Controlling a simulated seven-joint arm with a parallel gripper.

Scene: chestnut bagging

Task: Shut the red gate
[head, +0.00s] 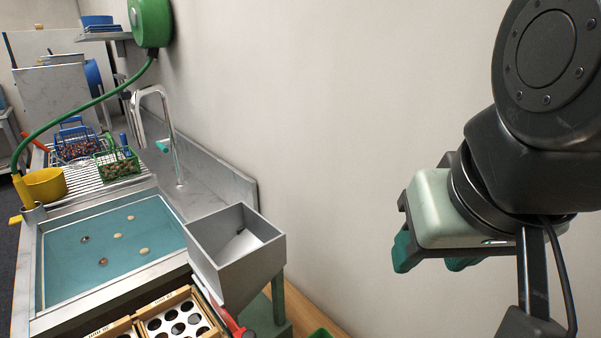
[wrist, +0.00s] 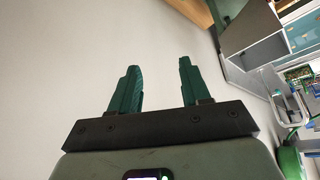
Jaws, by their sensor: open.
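The red gate (head: 236,325) shows only as a red bar low beside the grey metal hopper (head: 255,270) in the head view. Its lower part is cut off by the bottom edge, so I cannot tell how far open it is. My gripper (head: 432,260) is at the right of the head view, well apart from the hopper and gate. Its two green fingers are open and empty. In the wrist view, my gripper (wrist: 158,66) points at the pale wall, with the hopper (wrist: 252,35) at the upper right. I cannot make out the gate there.
A sink of blue water (head: 115,245) with several floating chestnuts lies left of the hopper. A tap (head: 172,135) stands behind it. Crates with white perforated trays (head: 165,322) sit in front. A yellow tub (head: 45,185) and wire baskets (head: 118,163) are farther left. Open air separates gripper and hopper.

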